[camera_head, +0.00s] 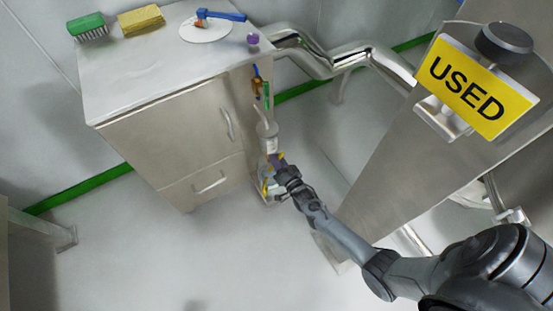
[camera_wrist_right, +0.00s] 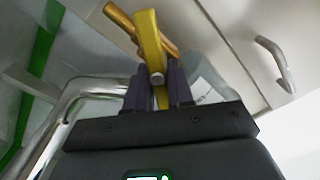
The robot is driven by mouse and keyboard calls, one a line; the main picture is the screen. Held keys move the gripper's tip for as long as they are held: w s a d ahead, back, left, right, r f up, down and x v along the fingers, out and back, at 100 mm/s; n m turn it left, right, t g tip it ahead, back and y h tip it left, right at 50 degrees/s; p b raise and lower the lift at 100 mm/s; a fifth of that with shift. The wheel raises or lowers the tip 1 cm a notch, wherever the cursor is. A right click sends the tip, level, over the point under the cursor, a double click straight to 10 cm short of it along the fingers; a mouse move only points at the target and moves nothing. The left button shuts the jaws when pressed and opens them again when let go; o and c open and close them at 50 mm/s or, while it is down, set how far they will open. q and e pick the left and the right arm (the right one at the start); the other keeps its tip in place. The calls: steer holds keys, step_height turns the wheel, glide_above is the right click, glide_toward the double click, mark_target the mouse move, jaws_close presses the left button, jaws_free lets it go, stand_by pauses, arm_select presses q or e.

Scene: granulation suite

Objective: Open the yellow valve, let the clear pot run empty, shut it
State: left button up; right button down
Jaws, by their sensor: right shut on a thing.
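My right gripper (camera_head: 277,160) reaches down beside the right side of the grey cabinet. It is shut on the yellow valve handle (camera_wrist_right: 149,42), which stands up between the two dark fingers in the right wrist view. A darker golden bar (camera_wrist_right: 122,20) crosses behind the handle. In the head view a pale, partly see-through vessel (camera_head: 266,130) hangs just above the gripper; it may be the clear pot, and I cannot tell its level. The valve body is mostly hidden by the gripper. My left gripper is not in view.
The grey cabinet (camera_head: 160,125) bears a green brush (camera_head: 88,25), a yellow sponge (camera_head: 141,20) and a white disc (camera_head: 206,30) with a blue-handled tool. A shiny pipe (camera_head: 345,60) runs behind. A yellow USED sign (camera_head: 470,88) is at right. The floor in front is clear.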

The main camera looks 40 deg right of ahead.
steer(key=m, duration=0.2)
steer(key=m+p, duration=0.1)
steer(key=m, duration=0.2)
steer(key=shift+d+f+m, duration=0.15)
steer(key=shift+f+m, duration=0.05)
steer(key=shift+m, duration=0.1)
steer(key=m, duration=0.4)
steer(key=shift+f+m+p, duration=0.25)
steer(key=shift+m+p, duration=0.1)
steer(key=shift+m, duration=0.35)
steer(key=c, duration=1)
jaws_free()
steer(key=shift+s, duration=0.1)
